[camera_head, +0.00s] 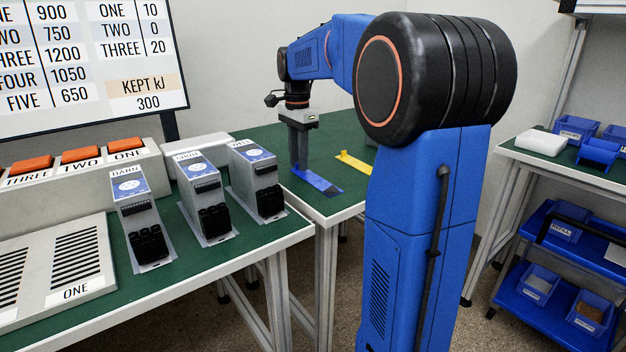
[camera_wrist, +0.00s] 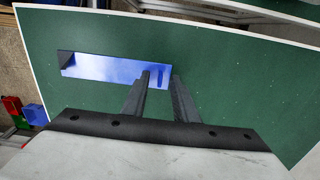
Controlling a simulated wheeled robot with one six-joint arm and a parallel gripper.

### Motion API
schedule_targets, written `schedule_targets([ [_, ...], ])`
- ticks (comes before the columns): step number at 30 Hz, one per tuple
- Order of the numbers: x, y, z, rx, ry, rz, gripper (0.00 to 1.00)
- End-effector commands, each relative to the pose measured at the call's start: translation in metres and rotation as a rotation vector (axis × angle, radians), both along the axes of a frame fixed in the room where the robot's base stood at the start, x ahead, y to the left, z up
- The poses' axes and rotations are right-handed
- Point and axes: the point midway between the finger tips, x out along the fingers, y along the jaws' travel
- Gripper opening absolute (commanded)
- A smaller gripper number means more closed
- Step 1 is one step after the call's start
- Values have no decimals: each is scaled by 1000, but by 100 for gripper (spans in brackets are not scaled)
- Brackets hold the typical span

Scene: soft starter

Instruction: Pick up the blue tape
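The blue tape (camera_head: 317,182) is a flat blue strip lying on the green table top, with a dark end away from my gripper. It also shows in the wrist view (camera_wrist: 108,68), left of and partly behind my fingers. Whether the fingertips touch the strip or the table cannot be told.
A yellow strip (camera_head: 352,162) lies to the right on the same green table (camera_head: 330,209). Several grey-and-blue devices (camera_head: 258,179) stand on the table to the left. A shelf trolley with blue bins (camera_head: 541,283) is at right. The green surface around the strip is mostly clear.

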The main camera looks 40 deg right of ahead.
Motion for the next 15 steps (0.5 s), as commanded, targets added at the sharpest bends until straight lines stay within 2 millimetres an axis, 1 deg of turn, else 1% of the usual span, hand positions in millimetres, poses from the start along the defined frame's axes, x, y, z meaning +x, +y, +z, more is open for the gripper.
schedule_targets([
  [6,0,0,-1,0,-1,0,27],
  [7,0,0,-1,0,-1,0,24],
  [10,0,0,-1,0,0,0,0],
  [15,0,0,-1,0,0,0,0],
])
